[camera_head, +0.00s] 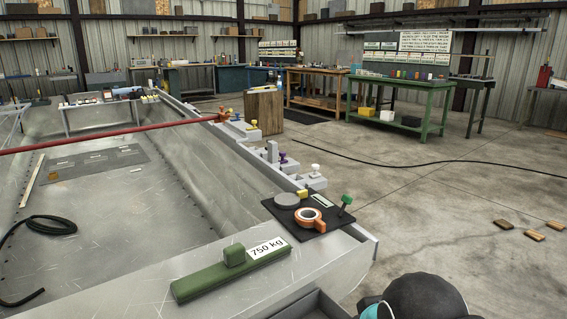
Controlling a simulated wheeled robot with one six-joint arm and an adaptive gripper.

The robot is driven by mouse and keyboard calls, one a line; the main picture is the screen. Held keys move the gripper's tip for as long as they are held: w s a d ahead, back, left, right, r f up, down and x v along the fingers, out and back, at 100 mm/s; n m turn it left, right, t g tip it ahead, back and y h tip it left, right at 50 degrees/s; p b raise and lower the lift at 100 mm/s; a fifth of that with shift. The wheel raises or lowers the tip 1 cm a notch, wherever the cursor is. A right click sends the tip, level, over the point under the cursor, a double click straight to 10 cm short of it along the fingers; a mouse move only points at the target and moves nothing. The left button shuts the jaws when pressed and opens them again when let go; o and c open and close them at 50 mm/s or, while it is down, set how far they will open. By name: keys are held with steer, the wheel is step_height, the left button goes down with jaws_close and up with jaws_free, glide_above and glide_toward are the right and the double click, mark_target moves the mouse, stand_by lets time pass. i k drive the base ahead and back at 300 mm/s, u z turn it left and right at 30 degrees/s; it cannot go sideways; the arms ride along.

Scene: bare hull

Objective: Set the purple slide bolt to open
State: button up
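The purple slide bolt (283,158) is in the head view, just right of the middle, on the hull's right-hand edge. Its small purple knob stands up from a light grey fitting. It is too small for me to tell whether the bolt is open or shut. A similar fitting with a white knob (315,168) sits nearer to me, and one with a yellow knob (253,124) sits farther along the edge. My gripper is not in view; only a dark rounded part of my own arm shows at the bottom right.
A black mat (272,206) near the hull corner holds an orange ring (310,218), a grey disc and a green-knobbed lever (346,201). A green block marked 750 kg (205,282) lies in front. A red bar (110,135) crosses the hull. The floor at right is mostly clear.

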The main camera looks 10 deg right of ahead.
mark_target(282, 154)
steer(key=z, duration=0.05)
steer(key=k, duration=0.6)
steer(key=z, duration=0.65)
steer(key=i, duration=1.1)
steer(key=z, duration=0.6)
steer(key=i, duration=1.6)
steer(key=u, duration=0.85)
steer(key=i, duration=1)
steer(key=u, duration=1)
